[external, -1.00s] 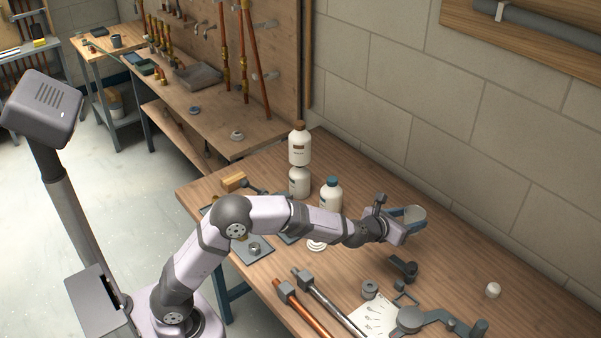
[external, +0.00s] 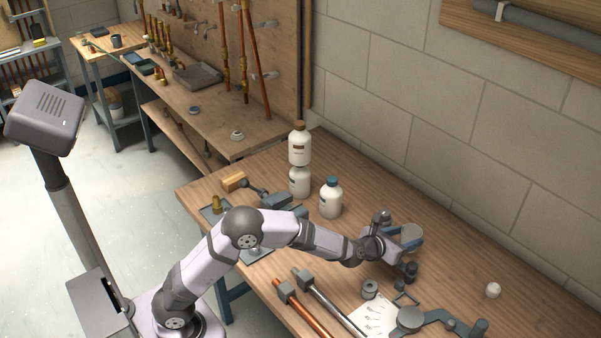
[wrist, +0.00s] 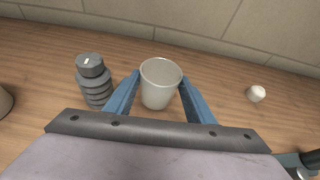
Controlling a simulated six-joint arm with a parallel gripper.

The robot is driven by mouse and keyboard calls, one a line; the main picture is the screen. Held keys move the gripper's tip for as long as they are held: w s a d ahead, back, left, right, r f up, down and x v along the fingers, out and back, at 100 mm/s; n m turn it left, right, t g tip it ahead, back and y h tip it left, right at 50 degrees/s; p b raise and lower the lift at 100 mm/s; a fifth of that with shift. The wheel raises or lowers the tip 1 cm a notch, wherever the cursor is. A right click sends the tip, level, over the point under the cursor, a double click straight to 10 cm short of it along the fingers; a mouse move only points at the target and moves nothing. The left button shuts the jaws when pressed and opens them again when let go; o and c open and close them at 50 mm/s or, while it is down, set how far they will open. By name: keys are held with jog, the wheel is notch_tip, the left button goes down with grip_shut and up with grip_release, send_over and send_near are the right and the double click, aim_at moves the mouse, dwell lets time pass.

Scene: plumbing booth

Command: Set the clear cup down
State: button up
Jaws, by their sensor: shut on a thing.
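The clear cup (wrist: 158,88) stands upright, open end up, between the two blue fingers of my gripper (wrist: 160,98) in the wrist view. My gripper is shut on the cup's sides. In the external view the cup (external: 411,237) shows at the end of my gripper (external: 404,244), low over the right part of the wooden workbench. Whether the cup's base touches the bench cannot be told, as the gripper partly hides it.
A dark ribbed fitting (wrist: 93,80) stands just left of the cup. A small white cap (wrist: 257,93) lies to the right. White bottles (external: 330,197) stand farther back on the workbench (external: 455,262). Pipes (external: 328,300) lie in front. Bare bench lies between cup and wall.

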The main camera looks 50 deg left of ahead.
jog(key=shift+f, duration=1.45)
jog(key=shift+f+b, duration=0.15)
jog(key=shift+b, duration=0.15)
jog(key=o, duration=0.7)
jog(key=shift+o, duration=0.2)
jog(key=shift+r, duration=0.2)
jog(key=b+v, duration=0.1)
jog(key=v, duration=1.1)
